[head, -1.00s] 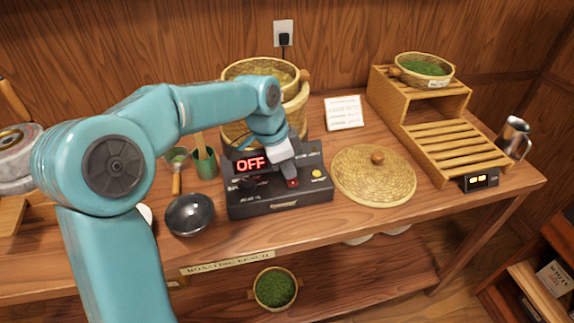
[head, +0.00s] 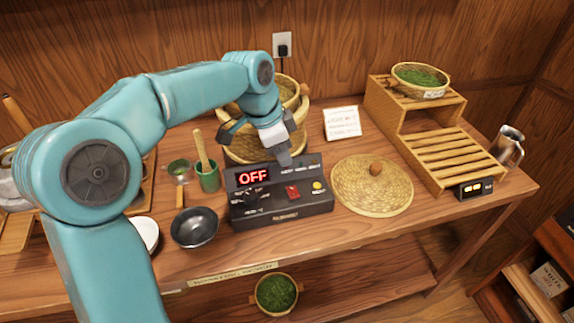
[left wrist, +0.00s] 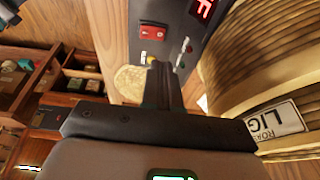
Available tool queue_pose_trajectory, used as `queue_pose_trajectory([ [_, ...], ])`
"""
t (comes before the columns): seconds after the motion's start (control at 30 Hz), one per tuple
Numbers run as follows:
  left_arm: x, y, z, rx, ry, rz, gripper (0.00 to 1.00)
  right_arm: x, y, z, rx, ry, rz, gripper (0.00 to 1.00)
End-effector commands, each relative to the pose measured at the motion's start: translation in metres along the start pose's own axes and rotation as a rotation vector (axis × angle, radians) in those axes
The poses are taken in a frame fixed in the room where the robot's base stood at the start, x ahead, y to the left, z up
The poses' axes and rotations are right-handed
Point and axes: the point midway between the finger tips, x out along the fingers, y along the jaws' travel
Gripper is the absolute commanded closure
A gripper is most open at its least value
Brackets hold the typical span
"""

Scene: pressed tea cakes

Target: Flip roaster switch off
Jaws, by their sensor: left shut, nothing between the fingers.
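The roaster control box (head: 280,208) is black and sits on the bench. Its display (head: 253,176) reads OFF in red. The red switch (head: 293,192) is on its panel, and it also shows in the left wrist view (left wrist: 153,32). A yellow button (head: 317,186) lies to its right. My left gripper (head: 284,158) is shut and empty, above the back edge of the box and apart from the switch. Its fingers (left wrist: 162,85) also show in the left wrist view. My right gripper is not in view.
The woven roaster basket (head: 238,146) stands behind the box. A round woven lid (head: 345,190) lies to the right. A black bowl (head: 194,228) and a green cup (head: 208,177) are to the left. A slatted wooden rack (head: 450,150) stands at the right.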

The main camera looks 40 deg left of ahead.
Motion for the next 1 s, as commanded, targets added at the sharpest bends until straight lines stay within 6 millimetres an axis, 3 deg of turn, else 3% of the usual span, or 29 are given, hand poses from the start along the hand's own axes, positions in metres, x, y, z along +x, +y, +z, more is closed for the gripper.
queue_pose_trajectory([
  [0.1,-0.025,-0.005,-0.001,-0.001,0.003,-0.003,1.00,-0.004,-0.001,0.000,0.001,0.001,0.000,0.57],
  [0.33,-0.051,-0.009,-0.001,0.001,0.001,0.000,1.00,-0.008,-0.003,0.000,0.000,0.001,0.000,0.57],
  [1.0,-0.056,-0.011,0.000,0.001,0.000,0.001,1.00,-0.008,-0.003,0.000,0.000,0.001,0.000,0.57],
])
